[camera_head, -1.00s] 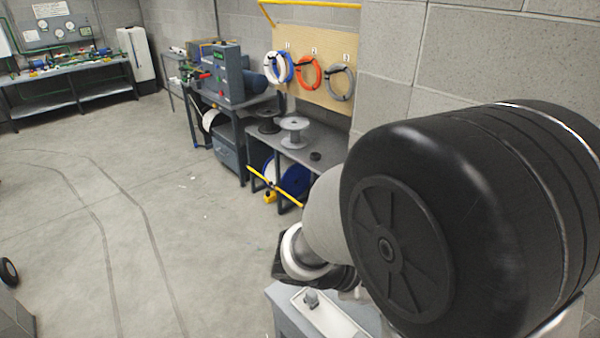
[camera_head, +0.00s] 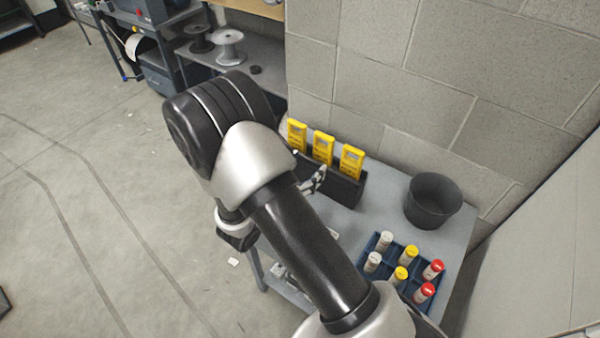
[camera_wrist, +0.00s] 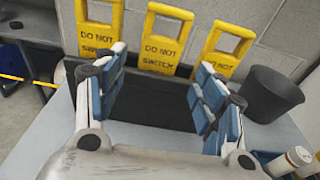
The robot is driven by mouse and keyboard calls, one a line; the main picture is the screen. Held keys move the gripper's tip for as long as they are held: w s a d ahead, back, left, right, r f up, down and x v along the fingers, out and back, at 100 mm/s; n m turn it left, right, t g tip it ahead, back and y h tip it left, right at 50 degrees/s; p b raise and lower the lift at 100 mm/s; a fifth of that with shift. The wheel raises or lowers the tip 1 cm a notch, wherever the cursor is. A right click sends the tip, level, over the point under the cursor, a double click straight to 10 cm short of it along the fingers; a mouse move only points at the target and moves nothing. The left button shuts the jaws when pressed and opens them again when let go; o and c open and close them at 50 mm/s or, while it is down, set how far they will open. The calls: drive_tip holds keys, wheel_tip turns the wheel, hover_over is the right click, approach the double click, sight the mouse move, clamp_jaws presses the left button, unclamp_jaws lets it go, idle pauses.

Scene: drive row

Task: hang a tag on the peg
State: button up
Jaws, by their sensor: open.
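Three yellow tags stand in a row in a black holder (camera_head: 345,187) on the grey table by the wall. In the head view they are the left tag (camera_head: 297,134), the middle tag (camera_head: 323,148) and the right tag (camera_head: 351,161). The wrist view shows "DO NOT SWITCH" on the middle tag (camera_wrist: 165,42), between the left tag (camera_wrist: 99,26) and the right tag (camera_wrist: 224,50). My gripper (camera_wrist: 160,95) is open and empty, with blue-padded fingers spread in front of the holder, apart from the tags. In the head view my arm partly hides it. No peg is recognisable in view.
A dark bin (camera_head: 432,201) stands right of the holder. A blue tray (camera_head: 378,243) holds several white, yellow and red capped tubes near the table's front right. The block wall rises close behind the tags.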

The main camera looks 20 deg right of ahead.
sight(321, 153)
drive_tip(key=shift+b+x, duration=0.8)
drive_tip(key=shift+x, duration=3.3)
drive_tip(key=shift+r, duration=0.1)
drive_tip(key=shift+c, duration=0.3)
drive_tip(key=c, duration=0.8)
drive_tip(key=shift+c, duration=0.2)
drive_tip(key=shift+r, duration=0.1)
drive_tip(key=shift+r+p, duration=1.55)
drive_tip(key=shift+r, duration=0.6)
